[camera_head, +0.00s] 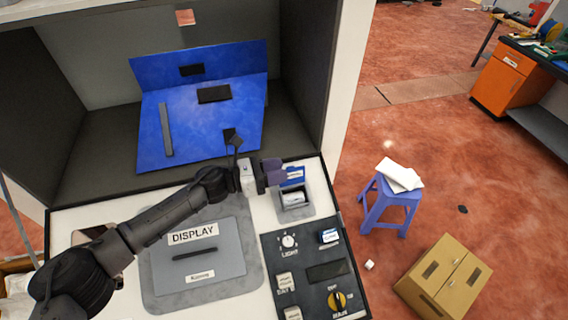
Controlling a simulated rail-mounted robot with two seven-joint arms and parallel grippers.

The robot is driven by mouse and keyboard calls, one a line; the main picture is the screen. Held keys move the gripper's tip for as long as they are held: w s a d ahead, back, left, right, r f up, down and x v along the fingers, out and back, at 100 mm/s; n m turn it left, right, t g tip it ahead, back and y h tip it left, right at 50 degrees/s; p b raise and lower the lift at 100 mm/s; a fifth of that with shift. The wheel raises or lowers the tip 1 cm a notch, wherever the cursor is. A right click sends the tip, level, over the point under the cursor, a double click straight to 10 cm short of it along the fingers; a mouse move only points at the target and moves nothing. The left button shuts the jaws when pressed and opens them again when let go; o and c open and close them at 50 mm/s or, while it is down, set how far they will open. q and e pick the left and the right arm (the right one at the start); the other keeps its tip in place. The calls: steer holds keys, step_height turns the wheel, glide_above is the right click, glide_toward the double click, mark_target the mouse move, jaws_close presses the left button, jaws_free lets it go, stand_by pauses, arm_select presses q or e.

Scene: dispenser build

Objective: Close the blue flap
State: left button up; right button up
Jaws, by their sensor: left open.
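A small blue flap (293,176) with a white label stands raised at the back of a small grey-framed opening (295,199) on the machine's white front panel. My left gripper (272,172) is open, just left of this flap, and overlaps its left edge in the picture. I cannot tell whether they touch. A large folded blue panel (188,128) with black slots rests in the dark cabinet bay behind. My right gripper is not in view.
A grey DISPLAY plate (199,262) lies under my left arm. A black control panel (316,278) with knobs and buttons is right of it. On the floor to the right are a blue stool (389,205) and a cardboard box (443,281).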

arm_select(q)
steer(key=shift+w+d, duration=0.2)
steer(key=shift+d, duration=0.85)
steer(key=shift+c, duration=0.5)
steer(key=shift+f, duration=0.1)
jaws_close()
